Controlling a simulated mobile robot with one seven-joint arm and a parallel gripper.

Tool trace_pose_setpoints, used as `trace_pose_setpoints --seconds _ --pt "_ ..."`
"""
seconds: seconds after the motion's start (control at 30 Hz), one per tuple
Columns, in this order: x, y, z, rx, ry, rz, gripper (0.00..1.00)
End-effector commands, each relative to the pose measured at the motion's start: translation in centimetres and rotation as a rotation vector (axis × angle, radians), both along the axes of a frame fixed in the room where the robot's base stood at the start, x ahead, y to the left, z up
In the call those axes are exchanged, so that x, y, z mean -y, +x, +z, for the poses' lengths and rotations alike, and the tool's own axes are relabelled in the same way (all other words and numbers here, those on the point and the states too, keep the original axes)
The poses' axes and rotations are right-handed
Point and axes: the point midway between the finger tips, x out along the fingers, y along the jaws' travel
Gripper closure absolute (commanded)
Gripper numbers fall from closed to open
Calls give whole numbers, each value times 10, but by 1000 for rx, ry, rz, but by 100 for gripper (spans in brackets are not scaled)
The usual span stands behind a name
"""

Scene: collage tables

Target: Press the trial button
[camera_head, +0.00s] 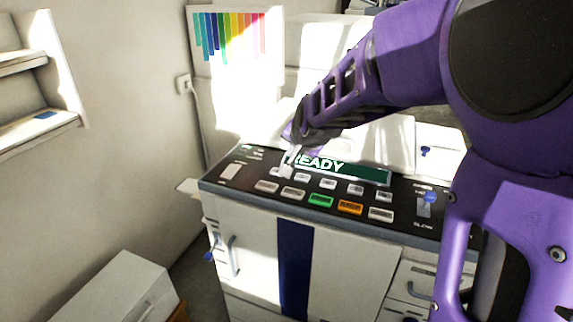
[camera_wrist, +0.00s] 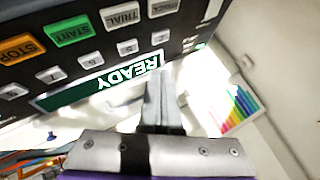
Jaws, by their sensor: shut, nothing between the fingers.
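The trial button (camera_wrist: 120,15) is a pale button labelled TRIAL beside the green START button (camera_wrist: 68,32). In the head view the trial button (camera_head: 293,193) is in the front row, just left of the green button (camera_head: 320,200). My gripper (camera_head: 287,169) is shut and empty, pointing down over the left part of the panel, behind the trial button. In the wrist view my gripper (camera_wrist: 162,72) overlaps the end of the READY display. I cannot tell whether the fingertips touch the panel.
The orange STOP button (camera_head: 350,208) is right of START. The green READY display (camera_head: 360,172) runs behind the button rows, partly covered by my gripper. A slider (camera_head: 429,198) with a blue knob is at the panel's right. A pale box (camera_head: 121,288) stands at lower left.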

Motion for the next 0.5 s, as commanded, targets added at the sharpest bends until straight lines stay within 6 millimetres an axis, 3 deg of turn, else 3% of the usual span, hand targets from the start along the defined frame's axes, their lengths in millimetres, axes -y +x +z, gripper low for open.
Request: trace_pose_setpoints --seconds 0.5 --pt "0 0 -9 1 0 0 100"
